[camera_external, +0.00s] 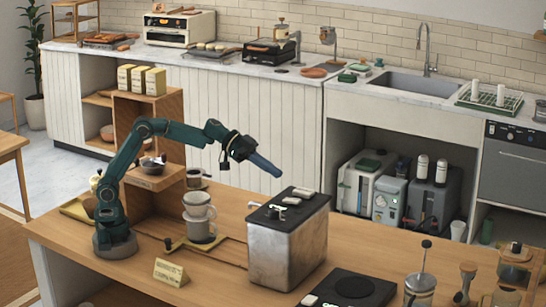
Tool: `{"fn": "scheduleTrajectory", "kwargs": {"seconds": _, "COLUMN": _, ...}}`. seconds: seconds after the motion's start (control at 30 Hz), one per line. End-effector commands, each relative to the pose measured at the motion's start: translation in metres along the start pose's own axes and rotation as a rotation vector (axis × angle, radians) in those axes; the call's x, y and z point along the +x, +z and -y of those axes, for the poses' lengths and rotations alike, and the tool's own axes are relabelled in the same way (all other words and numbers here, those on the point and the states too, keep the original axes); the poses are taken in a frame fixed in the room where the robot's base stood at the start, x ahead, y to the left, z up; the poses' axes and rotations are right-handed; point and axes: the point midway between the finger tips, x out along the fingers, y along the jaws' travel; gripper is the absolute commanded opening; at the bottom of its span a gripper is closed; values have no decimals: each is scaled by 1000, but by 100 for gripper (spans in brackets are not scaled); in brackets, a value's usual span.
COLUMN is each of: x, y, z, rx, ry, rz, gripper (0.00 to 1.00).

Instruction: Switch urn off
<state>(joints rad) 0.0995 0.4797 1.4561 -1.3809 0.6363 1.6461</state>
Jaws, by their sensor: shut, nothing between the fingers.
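A boxy brushed-metal unit with a black top (288,240), which looks like the urn, stands on the wooden cart top. My gripper (279,173) is shut and empty. Its blue-grey fingers point down to the right, in the air above the back of the metal unit and apart from it in the picture.
White stacked cups (198,212) and a small sign (171,272) stand left of the metal unit. A black hot plate (352,288) and a glass press (420,287) are at the front right. A wooden shelf (150,135) stands behind my arm.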

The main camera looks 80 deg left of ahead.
Motion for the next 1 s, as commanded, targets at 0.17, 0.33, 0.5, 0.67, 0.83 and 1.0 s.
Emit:
{"fn": "scheduleTrajectory", "kwargs": {"seconds": 0.17, "x": -25, "y": 7, "z": 1, "rx": -2, "ry": -3, "rz": -1, "gripper": 0}}
{"fn": "scheduleTrajectory", "kwargs": {"seconds": 0.33, "x": -50, "y": 16, "z": 1, "rx": -1, "ry": -4, "rz": -1, "gripper": 0}}
{"fn": "scheduleTrajectory", "kwargs": {"seconds": 0.5, "x": -68, "y": 22, "z": 1, "rx": 0, "ry": -4, "rz": -1, "gripper": 0}}
{"fn": "scheduleTrajectory", "kwargs": {"seconds": 0.67, "x": -74, "y": 24, "z": 0, "rx": 0, "ry": -2, "rz": -1, "gripper": 0}}
{"fn": "scheduleTrajectory", "kwargs": {"seconds": 0.83, "x": -74, "y": 24, "z": 0, "rx": 0, "ry": -1, "rz": -1, "gripper": 0}}
{"fn": "scheduleTrajectory", "kwargs": {"seconds": 1.0, "x": -75, "y": 23, "z": -1, "rx": 3, "ry": -1, "rz": -3, "gripper": 0}}
